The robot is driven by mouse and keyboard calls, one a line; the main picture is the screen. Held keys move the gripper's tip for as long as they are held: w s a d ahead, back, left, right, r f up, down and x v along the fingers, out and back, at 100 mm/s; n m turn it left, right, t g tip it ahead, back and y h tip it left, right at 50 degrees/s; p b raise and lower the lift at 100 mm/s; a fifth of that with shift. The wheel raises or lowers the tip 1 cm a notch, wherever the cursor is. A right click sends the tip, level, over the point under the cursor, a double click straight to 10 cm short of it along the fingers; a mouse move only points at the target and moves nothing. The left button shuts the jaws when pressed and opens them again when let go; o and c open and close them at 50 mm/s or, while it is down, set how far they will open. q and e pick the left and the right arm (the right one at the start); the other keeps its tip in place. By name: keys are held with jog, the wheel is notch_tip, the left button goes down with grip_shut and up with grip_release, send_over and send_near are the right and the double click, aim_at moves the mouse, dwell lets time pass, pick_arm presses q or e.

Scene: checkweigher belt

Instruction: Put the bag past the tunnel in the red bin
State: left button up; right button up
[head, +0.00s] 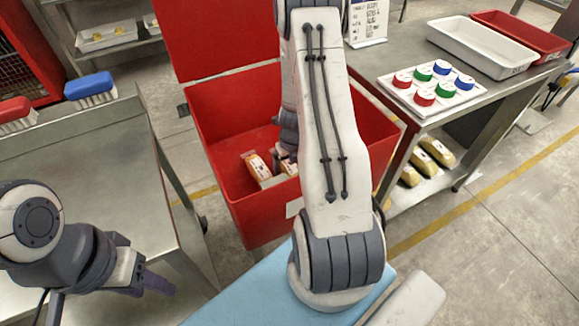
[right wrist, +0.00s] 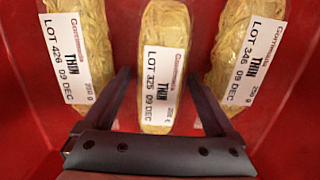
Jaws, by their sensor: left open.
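The red bin (head: 225,115) stands open in the middle of the head view, its lid raised behind. My right arm reaches down into it and hides part of the inside. In the right wrist view, three bags of yellow contents with white labels lie on the red floor: a left one (right wrist: 72,45), a middle one (right wrist: 164,60) and a right one (right wrist: 248,50). My right gripper (right wrist: 160,78) is open, its fingers apart on either side of the middle bag's near half. My left gripper (head: 155,283) is open and empty at the lower left. No tunnel is in view.
A steel table (head: 95,165) with blue (head: 92,88) and red brushes stands left. A steel bench at right holds a white board with coloured caps (head: 432,84), a white tray (head: 485,45) and a red tray (head: 522,32). More bags lie on its lower shelf (head: 438,152).

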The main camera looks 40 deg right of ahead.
jog(key=shift+r, duration=0.1)
jog(key=r+p, duration=0.2)
jog(key=r, duration=0.1)
jog(key=r+p, duration=0.3)
jog(key=r, duration=0.1)
jog(key=s+r+p, duration=0.1)
jog(key=r+p, duration=0.2)
jog(key=r, duration=0.1)
jog(key=shift+s+a, duration=0.1)
jog(key=shift+a, duration=0.05)
jog(key=shift+s+r+p, duration=0.15)
jog(key=shift+r+p, duration=0.35)
jog(key=shift+r, duration=0.05)
